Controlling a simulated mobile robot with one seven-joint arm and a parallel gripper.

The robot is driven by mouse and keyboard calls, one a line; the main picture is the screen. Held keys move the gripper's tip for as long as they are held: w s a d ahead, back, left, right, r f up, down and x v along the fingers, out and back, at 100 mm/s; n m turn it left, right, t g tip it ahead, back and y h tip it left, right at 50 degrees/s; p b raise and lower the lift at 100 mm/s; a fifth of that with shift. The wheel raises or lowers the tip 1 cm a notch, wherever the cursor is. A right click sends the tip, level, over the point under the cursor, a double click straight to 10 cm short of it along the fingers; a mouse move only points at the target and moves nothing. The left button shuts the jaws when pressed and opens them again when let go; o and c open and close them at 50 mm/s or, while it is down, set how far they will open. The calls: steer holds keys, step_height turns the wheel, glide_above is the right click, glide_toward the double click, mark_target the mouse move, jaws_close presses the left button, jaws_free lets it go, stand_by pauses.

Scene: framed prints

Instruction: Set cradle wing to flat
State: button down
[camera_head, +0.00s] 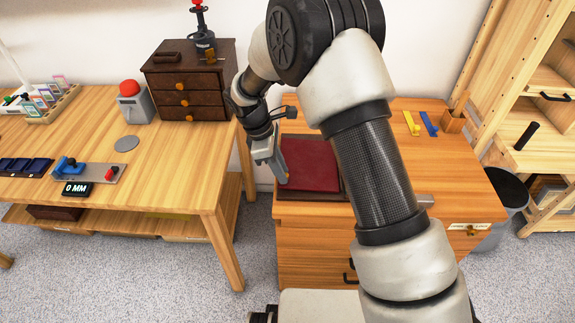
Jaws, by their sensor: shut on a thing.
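A dark red, flat panel like a book cover (312,168) lies on the wooden cabinet at the centre. A brown wooden cradle edge (318,195) shows along its front. My gripper (284,178) points down at the left edge of the red panel and is shut on the cradle wing there. The wing itself is mostly hidden by the gripper, so its angle cannot be told. My arm covers the right part of the panel and cradle.
The cabinet top (458,165) is largely clear at right, with a yellow piece (411,124) and a blue piece (429,124) at the back. A brown drawer box (188,80) and a red-button box (134,101) stand on the left table (165,165). A gap separates table and cabinet.

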steer(key=shift+a+f+h, duration=0.3)
steer(key=shift+f+h, duration=0.2)
steer(key=shift+f, duration=0.35)
steer(key=c, duration=1.6)
jaws_free()
steer(key=shift+f, duration=0.1)
steer(key=p+v, duration=0.2)
steer(key=v, duration=1.5)
steer(key=shift+a+r, duration=0.1)
steer(key=shift+r, duration=0.15)
